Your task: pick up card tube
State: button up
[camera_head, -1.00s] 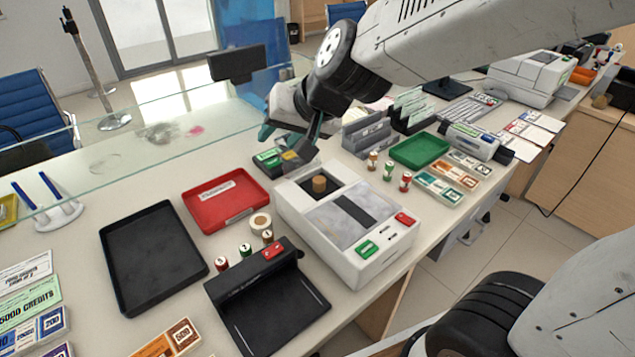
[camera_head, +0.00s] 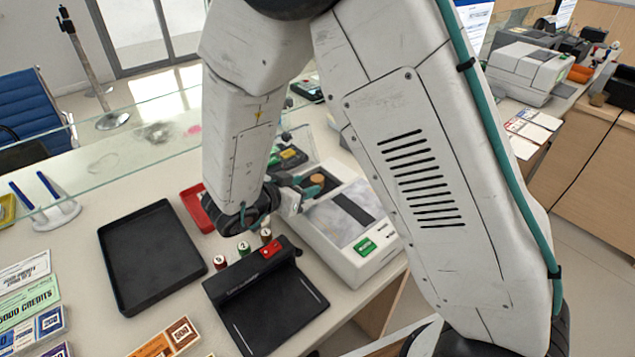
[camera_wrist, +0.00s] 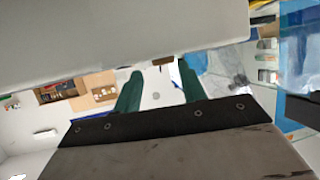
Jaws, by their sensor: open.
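A short brown cylinder, which I take for the card tube (camera_head: 317,179), stands in the dark recess on top of the white counter machine (camera_head: 311,225). My gripper (camera_head: 299,185) is low over the machine, just left of the tube in the head view. Its teal fingers are apart and nothing is held. In the wrist view the fingers (camera_wrist: 160,70) are spread, and a small brown piece (camera_wrist: 163,61), likely the tube, shows between and beyond their tips, below a large pale surface. I cannot tell whether a finger touches it.
A black card-reader-like device (camera_head: 262,305) and several small coloured rolls (camera_head: 244,249) stand close in front. A black tray (camera_head: 150,257) and a partly hidden red tray (camera_head: 192,208) lie left. A glass screen (camera_head: 150,122) runs behind. My arm hides the counter right of the machine.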

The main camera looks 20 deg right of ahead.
aim_at(314, 181)
jog(key=x, duration=0.6)
jog(key=shift+w+d, duration=0.2)
jog(key=shift+w, duration=0.1)
jog(key=shift+c, duration=0.3)
jog(key=c, duration=0.7)
